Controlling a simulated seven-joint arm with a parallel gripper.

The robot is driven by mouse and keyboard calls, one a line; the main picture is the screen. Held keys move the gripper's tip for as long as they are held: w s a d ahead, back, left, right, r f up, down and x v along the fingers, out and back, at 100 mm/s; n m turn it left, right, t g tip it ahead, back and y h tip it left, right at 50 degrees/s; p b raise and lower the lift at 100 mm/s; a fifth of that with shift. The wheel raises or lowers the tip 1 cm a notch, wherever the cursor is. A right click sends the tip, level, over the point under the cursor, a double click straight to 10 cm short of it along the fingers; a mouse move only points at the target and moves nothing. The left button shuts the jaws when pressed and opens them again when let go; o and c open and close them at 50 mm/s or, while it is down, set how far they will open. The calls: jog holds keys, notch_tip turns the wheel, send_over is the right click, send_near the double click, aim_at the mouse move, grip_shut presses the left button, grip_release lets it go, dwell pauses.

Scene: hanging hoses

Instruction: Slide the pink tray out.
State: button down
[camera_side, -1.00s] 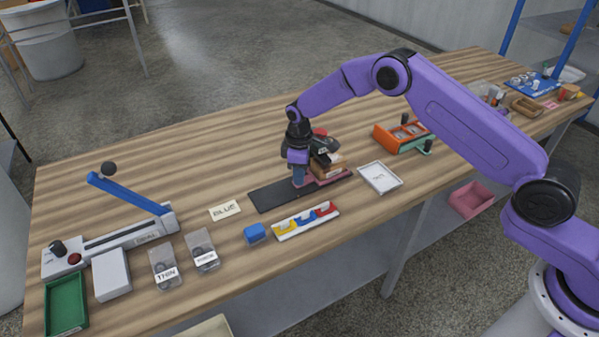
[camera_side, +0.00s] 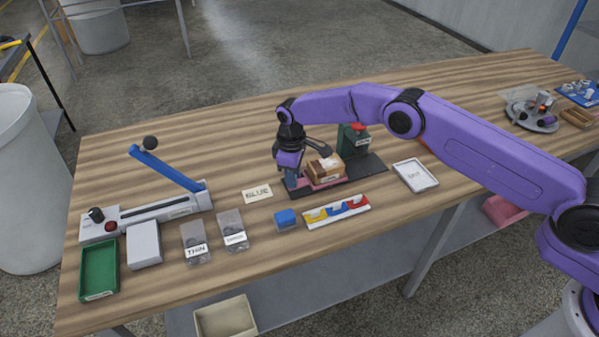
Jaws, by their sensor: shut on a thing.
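The pink tray (camera_side: 322,185) sits on the left part of a black base (camera_side: 366,171), with a brown block (camera_side: 324,168) on it. My gripper (camera_side: 291,186) points down at the tray's left end and is shut on it; the exact grip is partly hidden by the fingers. A green stand with a red top (camera_side: 349,140) rises at the back of the base, to the right of the tray. The right part of the base is bare.
In front lie a blue block (camera_side: 286,219) and a rack with coloured pieces (camera_side: 337,211). A GLUE card (camera_side: 257,194) lies to the left, a white tray (camera_side: 415,175) to the right. A lever device (camera_side: 150,212) stands far left.

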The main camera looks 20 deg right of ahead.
jog(key=shift+a, duration=0.35)
jog(key=c, duration=1)
grip_release()
jog(key=shift+o, duration=0.2)
jog(key=shift+d+r, duration=0.1)
jog(key=shift+r, duration=0.25)
notch_tip(320, 180, up, 17)
jog(key=shift+s+a, duration=0.2)
jog(key=shift+s, duration=0.15)
jog(key=shift+f, duration=0.1)
